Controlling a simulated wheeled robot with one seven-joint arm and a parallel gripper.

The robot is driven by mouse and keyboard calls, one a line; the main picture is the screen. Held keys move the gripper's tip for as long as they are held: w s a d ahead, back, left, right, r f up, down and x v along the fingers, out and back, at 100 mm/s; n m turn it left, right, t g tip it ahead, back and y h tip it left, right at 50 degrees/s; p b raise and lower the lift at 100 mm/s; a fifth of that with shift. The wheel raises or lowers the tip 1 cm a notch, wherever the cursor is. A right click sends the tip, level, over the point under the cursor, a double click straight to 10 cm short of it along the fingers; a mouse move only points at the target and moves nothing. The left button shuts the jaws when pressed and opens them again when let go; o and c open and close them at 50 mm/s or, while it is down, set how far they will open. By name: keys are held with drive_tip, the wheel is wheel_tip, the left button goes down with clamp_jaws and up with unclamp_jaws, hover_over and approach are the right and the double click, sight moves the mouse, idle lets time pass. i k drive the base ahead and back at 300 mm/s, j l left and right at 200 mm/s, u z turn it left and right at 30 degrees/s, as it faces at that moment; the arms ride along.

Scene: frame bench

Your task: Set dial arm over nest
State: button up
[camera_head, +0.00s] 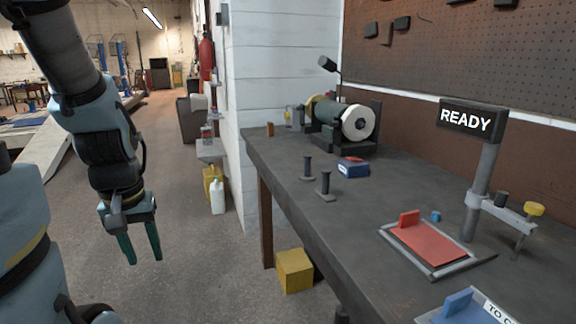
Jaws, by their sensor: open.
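The dial arm (508,215) is a grey bar clamped to an upright post (485,185) on the bench at the right. A yellow knob (533,209) tops a thin vertical spindle at its outer end. The arm points toward the right edge, away from the red plate. The likely nest is a grey-rimmed frame (455,270) left of the post, holding a red plate (432,243) with an upright red tab. I cannot tell for sure that this is the nest. My gripper (144,259) hangs open and empty over the floor at the left, well away from the bench.
A READY sign (472,119) tops the post. A blue plate (465,310) lies at the front edge. Two dark pegs (325,186), a blue block (353,167) and a grinder (342,122) stand farther back. A yellow box (294,271) sits on the floor beside the bench.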

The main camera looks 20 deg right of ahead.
sight(497, 208)
drive_tip(key=k+l+z, duration=0.1)
drive_tip(key=z, duration=0.3)
drive_tip(key=k+l+z, duration=0.1)
drive_tip(key=z, duration=0.3)
drive_tip(key=l, duration=0.1)
